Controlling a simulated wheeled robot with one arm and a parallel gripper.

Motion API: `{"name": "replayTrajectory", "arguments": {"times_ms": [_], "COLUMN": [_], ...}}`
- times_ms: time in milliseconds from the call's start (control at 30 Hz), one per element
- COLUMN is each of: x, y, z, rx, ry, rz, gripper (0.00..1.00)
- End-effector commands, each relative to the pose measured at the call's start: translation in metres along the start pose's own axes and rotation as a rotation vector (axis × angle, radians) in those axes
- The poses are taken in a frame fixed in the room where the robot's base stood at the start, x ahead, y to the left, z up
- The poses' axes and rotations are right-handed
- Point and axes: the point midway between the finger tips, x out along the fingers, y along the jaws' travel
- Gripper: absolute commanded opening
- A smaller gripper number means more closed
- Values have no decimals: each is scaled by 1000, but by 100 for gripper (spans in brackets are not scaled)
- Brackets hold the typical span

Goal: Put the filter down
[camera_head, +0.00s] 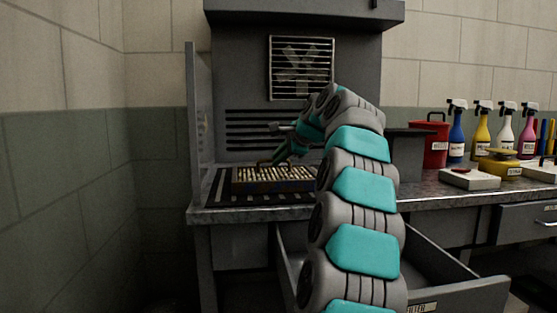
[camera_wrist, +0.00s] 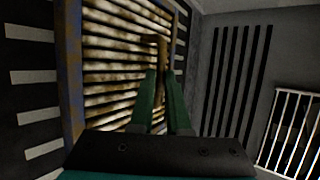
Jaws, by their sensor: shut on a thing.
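The filter (camera_head: 272,178) is a flat pleated panel with stained cream pleats, a worn bluish frame and a small handle on top. It lies at the slotted grate of the grey bench, under the vented hood; I cannot tell whether it touches the grate. In the wrist view the filter (camera_wrist: 105,60) fills the upper left, its pleats dirty brown. My gripper (camera_head: 282,158) is over the filter, and its green fingers (camera_wrist: 163,90) are closed on the brown handle (camera_wrist: 155,39). My arm hides part of the filter's right side.
The slotted grate (camera_head: 216,190) shows around the filter. A side panel (camera_head: 197,120) stands at the left, and the hood's back wall has a fan grille (camera_head: 301,68). An open drawer (camera_head: 455,290) juts out below. A red canister (camera_head: 430,145) and spray bottles (camera_head: 481,130) stand at the right.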

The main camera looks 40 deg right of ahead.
Motion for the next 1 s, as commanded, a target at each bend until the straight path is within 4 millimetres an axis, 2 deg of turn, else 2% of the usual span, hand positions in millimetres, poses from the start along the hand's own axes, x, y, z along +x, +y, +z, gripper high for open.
{"name": "replayTrajectory", "arguments": {"times_ms": [100,133,400,733,867,1000], "x": [1,1,1,0,-18,-48], "y": [2,2,2,-1,-1,-1], "z": [0,-1,-1,0,0,0], "rx": [0,0,0,0,0,0], "ry": [0,1,1,1,1,0], "rz": [-1,-1,-1,0,-2,-3], "gripper": [0,16,44,44,44,44]}}
